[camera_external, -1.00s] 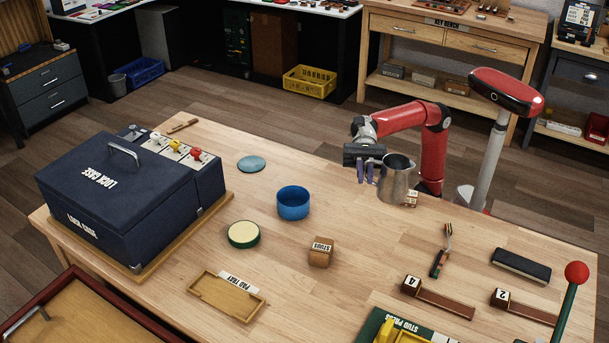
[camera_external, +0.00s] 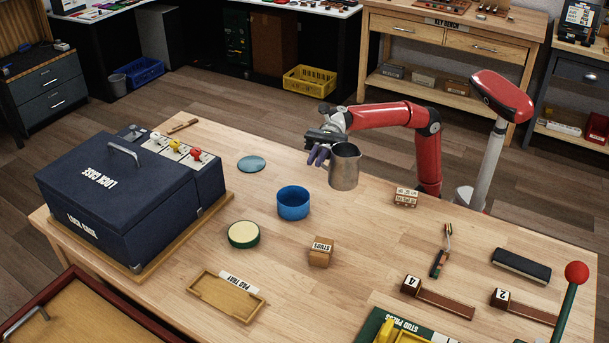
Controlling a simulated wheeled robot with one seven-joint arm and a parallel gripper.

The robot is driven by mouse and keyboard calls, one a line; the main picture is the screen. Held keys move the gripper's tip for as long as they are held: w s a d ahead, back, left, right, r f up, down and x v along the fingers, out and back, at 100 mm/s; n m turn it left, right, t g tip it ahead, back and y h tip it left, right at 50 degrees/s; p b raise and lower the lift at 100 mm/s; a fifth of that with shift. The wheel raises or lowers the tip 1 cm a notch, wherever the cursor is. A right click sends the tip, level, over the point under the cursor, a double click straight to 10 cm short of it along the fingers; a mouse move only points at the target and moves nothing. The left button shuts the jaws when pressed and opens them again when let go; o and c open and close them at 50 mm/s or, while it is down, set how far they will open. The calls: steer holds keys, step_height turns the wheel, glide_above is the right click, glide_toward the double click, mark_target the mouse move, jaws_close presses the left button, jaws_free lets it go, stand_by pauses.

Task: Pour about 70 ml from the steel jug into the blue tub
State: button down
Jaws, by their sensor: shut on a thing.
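The steel jug (camera_external: 344,168) is held above the table, to the right of the blue tub and a little higher in the picture. It looks close to upright. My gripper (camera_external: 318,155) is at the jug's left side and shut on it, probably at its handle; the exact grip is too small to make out. The blue tub (camera_external: 293,207) stands open on the table, apart from the jug. The contents of the jug and the level in the tub cannot be made out.
A blue-grey disc (camera_external: 251,164), a round green-rimmed dish (camera_external: 243,235) and a wooden STUDS block (camera_external: 321,252) lie around the tub. A small labelled block (camera_external: 405,198) sits to the right. The dark lock case (camera_external: 120,195) fills the table's left side.

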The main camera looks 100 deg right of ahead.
steer(key=w+d+f+m+t+h+b, duration=0.2)
steer(key=w+d+f, duration=0.2)
steer(key=d, duration=0.4)
steer(key=w+d+f+m+t+h+b, duration=0.1)
steer(key=w+d+f, duration=0.3)
steer(key=d, duration=0.5)
steer(key=w+d+f+m+t+h+b, duration=0.2)
steer(key=d+f, duration=0.4)
steer(key=d, duration=0.3)
steer(key=shift+w+f+m+t+h+b, duration=0.1)
steer(key=shift+w+m+t+h+b, duration=0.35)
steer(key=shift+w+h, duration=0.65)
steer(key=shift+s, duration=0.1)
